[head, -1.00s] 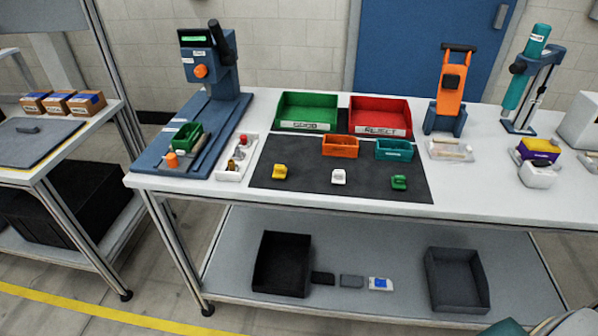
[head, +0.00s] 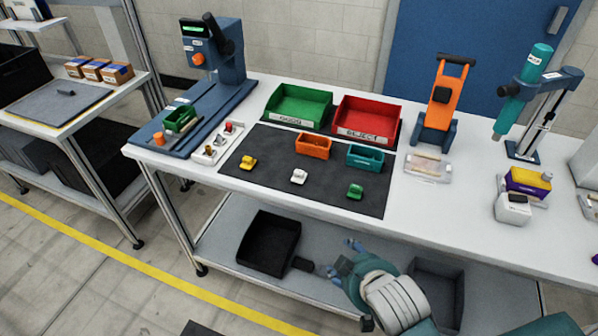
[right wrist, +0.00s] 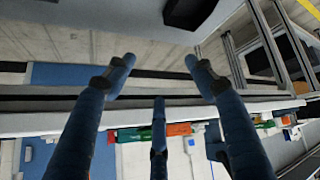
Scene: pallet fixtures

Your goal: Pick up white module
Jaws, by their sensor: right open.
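The white module (head: 299,176) sits on the black mat (head: 330,194) on the workbench, between a yellow module (head: 248,163) and a green module (head: 355,191). My right gripper (head: 338,258) is below and to the right of it in the head view, in front of the bench and over the lower shelf in the picture, apart from the module. In the right wrist view the spread blue fingers (right wrist: 158,75) are open with nothing between them. I cannot clearly make out the white module in that view. My left gripper is not in view.
The bench's front edge (head: 270,208) lies between my right gripper and the mat. Orange (head: 313,146) and teal (head: 364,158) bins stand behind the modules, with green (head: 298,104) and red (head: 367,120) trays farther back. A black bin (head: 269,243) is on the lower shelf.

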